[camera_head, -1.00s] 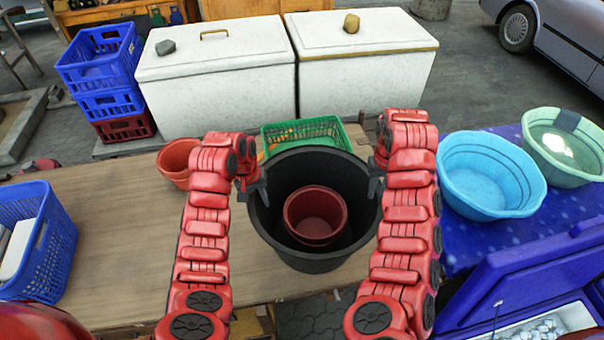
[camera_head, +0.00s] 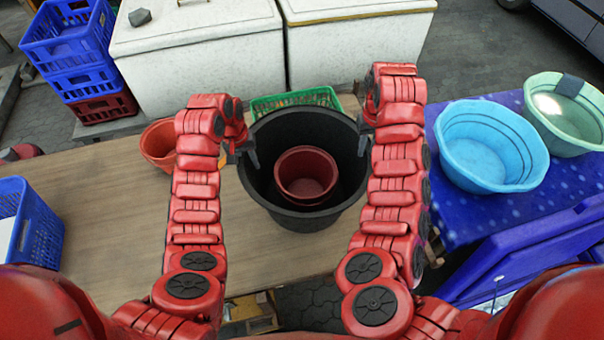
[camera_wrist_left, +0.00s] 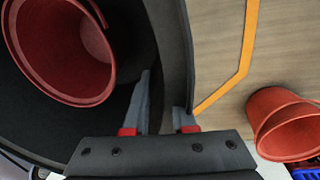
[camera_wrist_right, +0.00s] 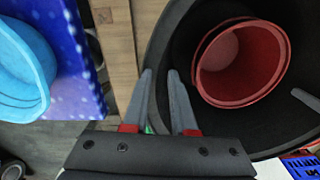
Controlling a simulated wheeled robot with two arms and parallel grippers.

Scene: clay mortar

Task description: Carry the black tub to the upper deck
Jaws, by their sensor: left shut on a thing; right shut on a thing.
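The black tub (camera_head: 270,203) is upright over the wooden table, with a dark red bucket (camera_head: 306,174) inside it. My left gripper (camera_head: 250,153) is shut on the tub's left rim; the rim passes between its fingers in the left wrist view (camera_wrist_left: 160,108). My right gripper (camera_head: 365,138) is shut on the opposite, right rim, and its fingers straddle the wall in the right wrist view (camera_wrist_right: 160,95). The tub looks level. I cannot tell whether its bottom touches the table. I cannot identify an upper deck.
The wooden table (camera_head: 100,205) has bare room at left. Blue basin (camera_head: 489,150) and pale green basin (camera_head: 566,115) sit at right. White chests (camera_head: 195,65) and stacked crates (camera_head: 85,65) stand beyond.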

